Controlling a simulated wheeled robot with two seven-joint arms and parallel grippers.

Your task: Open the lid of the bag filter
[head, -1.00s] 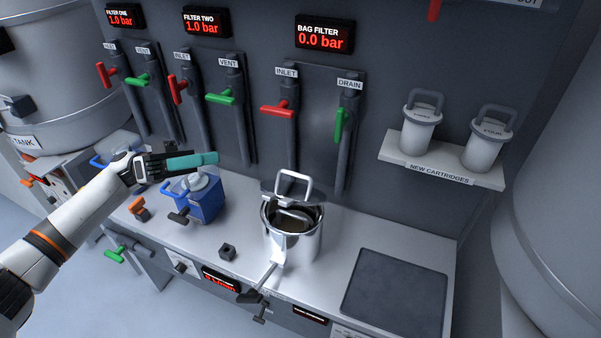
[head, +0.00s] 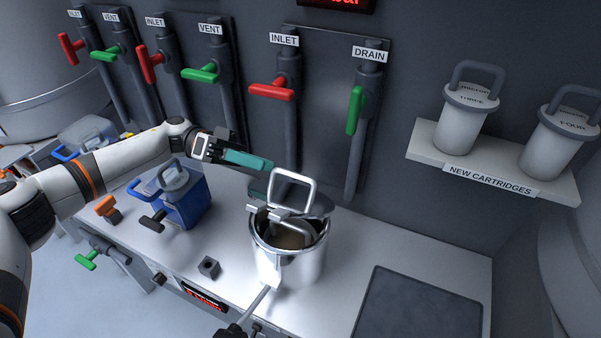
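The bag filter (head: 290,262) is a shiny steel pot on the counter, right of centre. Its lid (head: 318,205), with a pale loop handle (head: 293,189), is tilted up at the back. The mouth is uncovered at the front and the inside shows. A lever with a dark end (head: 240,322) hangs out from the pot's front. My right gripper is out of view.
A blue filter housing (head: 186,202) stands left of the pot, with a small dark block (head: 208,267) between them. Red and green valve handles (head: 272,91) stick out from the wall behind. A cartridge shelf (head: 425,140) is at the right. A dark mat (head: 415,305) lies clear.

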